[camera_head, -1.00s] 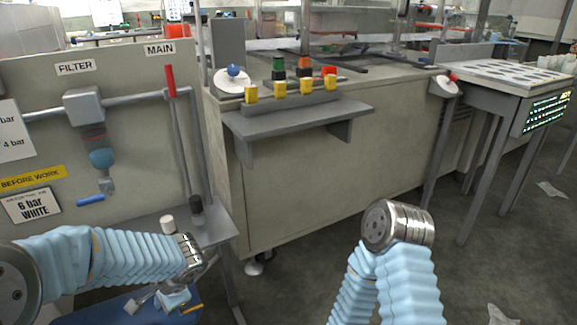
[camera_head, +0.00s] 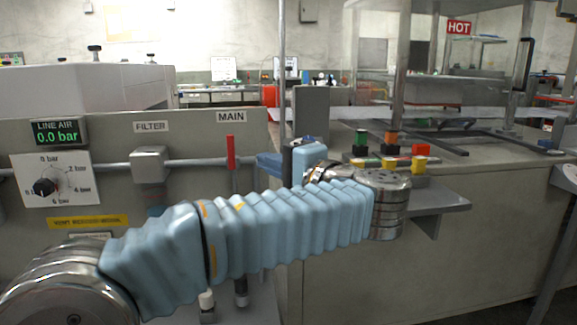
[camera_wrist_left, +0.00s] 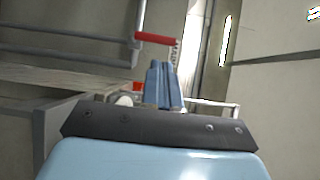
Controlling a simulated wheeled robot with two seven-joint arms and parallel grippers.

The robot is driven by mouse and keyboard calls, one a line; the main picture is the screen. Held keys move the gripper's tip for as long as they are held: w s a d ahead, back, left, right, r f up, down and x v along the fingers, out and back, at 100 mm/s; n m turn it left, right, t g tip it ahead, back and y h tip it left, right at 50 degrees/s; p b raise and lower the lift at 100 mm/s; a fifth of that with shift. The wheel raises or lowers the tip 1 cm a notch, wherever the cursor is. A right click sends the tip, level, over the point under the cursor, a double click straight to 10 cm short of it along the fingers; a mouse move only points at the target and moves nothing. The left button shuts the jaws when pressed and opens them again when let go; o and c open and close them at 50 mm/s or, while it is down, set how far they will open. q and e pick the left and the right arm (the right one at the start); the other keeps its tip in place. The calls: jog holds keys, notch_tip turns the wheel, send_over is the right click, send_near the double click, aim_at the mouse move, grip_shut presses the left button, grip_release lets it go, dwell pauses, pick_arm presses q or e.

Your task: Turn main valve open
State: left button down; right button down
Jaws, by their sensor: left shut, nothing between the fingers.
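The main valve's red lever (camera_head: 230,152) stands upright on the grey pipe under the MAIN label (camera_head: 231,117). In the left wrist view the red lever (camera_wrist_left: 157,39) lies across the picture just beyond the fingertips. My left gripper (camera_head: 262,160) is to the right of the lever, its blue fingers pointing left at about lever height. In the left wrist view its fingers (camera_wrist_left: 157,66) are together and empty. A gap shows between fingertips and lever in the head view. My right gripper is out of view.
The LINE AIR display (camera_head: 58,132) reads 0.0 bar above a pressure dial (camera_head: 44,187). The filter (camera_head: 150,164) is on the pipe, partly hidden by my left arm.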

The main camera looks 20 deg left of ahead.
aim_at(231, 150)
pick_arm(q)
jog(key=x, duration=0.8)
jog(key=shift+w+a+f+p, duration=0.1)
jog(key=shift+a+p, duration=0.25)
jog(key=shift+p, duration=0.05)
jog(key=shift+a+n+h+b, duration=0.3)
jog(key=shift+n+h, duration=0.1)
jog(key=shift+n, duration=0.3)
jog(key=s+a+f+n+t+h+b, duration=0.2)
jog(key=a+n+h+b, duration=0.3)
jog(key=n+h+b, duration=0.3)
jog(key=shift+s+a+f+n+h, duration=0.2)
jog(key=shift+s+f+n+h, duration=0.1)
jog(key=shift+s+n+h, duration=0.65)
jog(key=shift+w, duration=0.1)
dwell(0.5)
